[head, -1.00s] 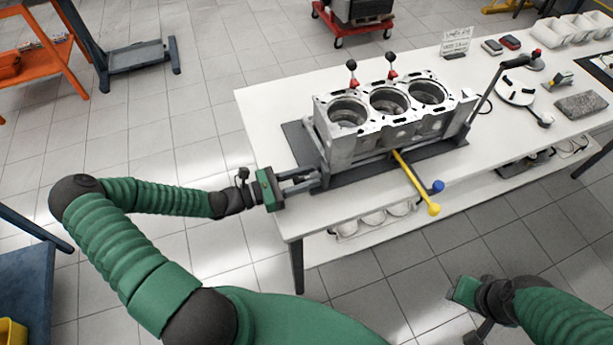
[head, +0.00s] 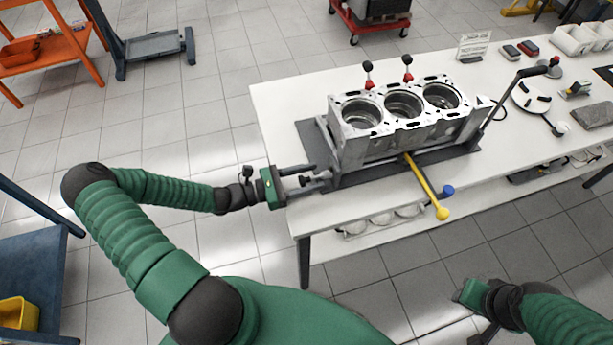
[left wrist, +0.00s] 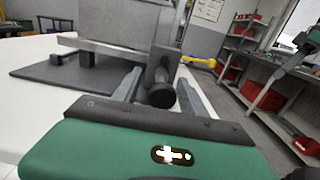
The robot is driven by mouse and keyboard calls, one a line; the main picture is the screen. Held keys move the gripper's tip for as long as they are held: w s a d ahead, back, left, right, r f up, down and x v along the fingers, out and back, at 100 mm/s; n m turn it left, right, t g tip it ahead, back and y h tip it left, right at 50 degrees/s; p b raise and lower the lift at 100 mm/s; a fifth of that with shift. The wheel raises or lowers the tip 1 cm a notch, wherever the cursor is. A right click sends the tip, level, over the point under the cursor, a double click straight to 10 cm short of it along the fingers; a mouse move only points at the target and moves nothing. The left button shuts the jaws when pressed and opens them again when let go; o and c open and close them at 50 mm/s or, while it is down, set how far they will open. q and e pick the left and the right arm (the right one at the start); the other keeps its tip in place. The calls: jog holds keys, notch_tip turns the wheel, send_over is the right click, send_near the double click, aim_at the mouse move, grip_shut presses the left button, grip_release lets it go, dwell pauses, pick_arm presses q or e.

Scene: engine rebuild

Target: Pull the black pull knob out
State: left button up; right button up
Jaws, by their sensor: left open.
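The black pull knob (left wrist: 161,92) shows in the left wrist view, on a dark upright plate at the end of the engine stand. My left gripper (left wrist: 160,98) is open, with one finger on each side of the knob. Gaps show between the knob and both fingers. In the head view my left gripper (head: 322,180) is at the stand's left end, over the table's left edge. The knob is small and hard to make out there. My right gripper (head: 470,292) is at the lower right, away from the table; its fingers are not clear.
The engine block (head: 400,115) sits on the stand on the white table (head: 275,105). A yellow-handled lever (head: 428,188) sticks out at the front.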

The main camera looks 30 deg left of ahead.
pick_arm(q)
jog(key=v, duration=1.7)
jog(key=shift+a+f, duration=0.1)
jog(key=shift+a, duration=0.05)
